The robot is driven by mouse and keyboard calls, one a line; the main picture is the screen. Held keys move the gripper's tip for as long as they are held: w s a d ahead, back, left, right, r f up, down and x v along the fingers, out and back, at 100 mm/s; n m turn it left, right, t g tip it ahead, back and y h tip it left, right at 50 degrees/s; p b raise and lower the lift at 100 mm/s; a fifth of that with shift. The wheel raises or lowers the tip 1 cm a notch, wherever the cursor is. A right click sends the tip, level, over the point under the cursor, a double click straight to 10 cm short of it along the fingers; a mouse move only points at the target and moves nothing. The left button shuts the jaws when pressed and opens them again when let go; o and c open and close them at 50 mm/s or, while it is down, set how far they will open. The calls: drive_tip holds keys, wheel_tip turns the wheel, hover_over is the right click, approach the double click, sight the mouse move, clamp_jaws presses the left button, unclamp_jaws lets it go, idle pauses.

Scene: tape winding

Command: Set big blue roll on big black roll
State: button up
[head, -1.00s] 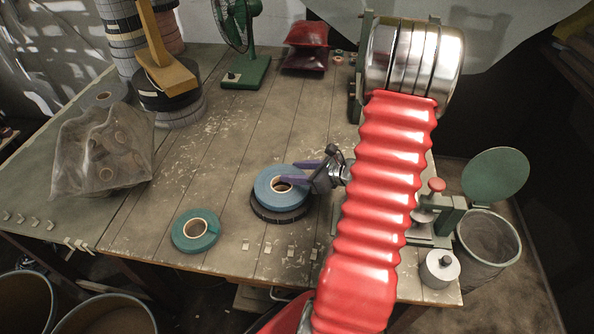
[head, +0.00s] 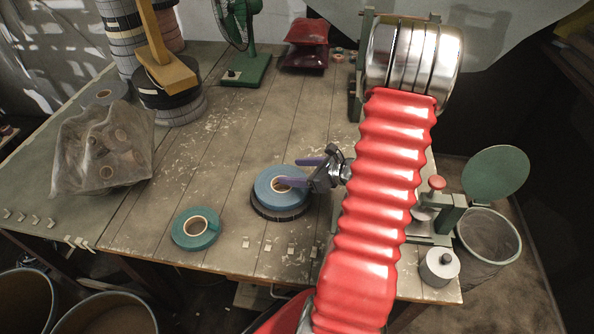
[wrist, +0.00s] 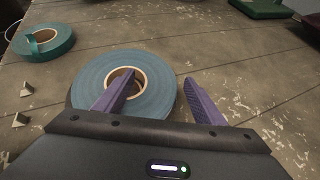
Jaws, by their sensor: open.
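The big blue roll (head: 282,185) lies flat on top of the big black roll (head: 277,213), close to centred, near the table's front edge. Only the black roll's front side shows below it. In the wrist view the blue roll (wrist: 150,92) hides the black one. My gripper (head: 304,172) is open at the blue roll's right side. In the wrist view one purple finger of my gripper (wrist: 162,82) reaches over the roll's core hole and the other is outside its right rim. I cannot tell whether a finger touches the roll.
A smaller teal roll (head: 196,228) lies to the left on the table (head: 220,130). A clear bag of rolls (head: 100,155) and stacked rolls (head: 172,100) stand further left. A green fan (head: 243,60) is at the back. The table behind the blue roll is clear.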

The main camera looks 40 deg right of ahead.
drive_tip(key=shift+s+r, duration=0.1)
drive_tip(key=shift+r, duration=0.4)
drive_tip(key=v, duration=1.1)
drive_tip(key=shift+s, duration=0.35)
drive_tip(key=shift+r, duration=0.1)
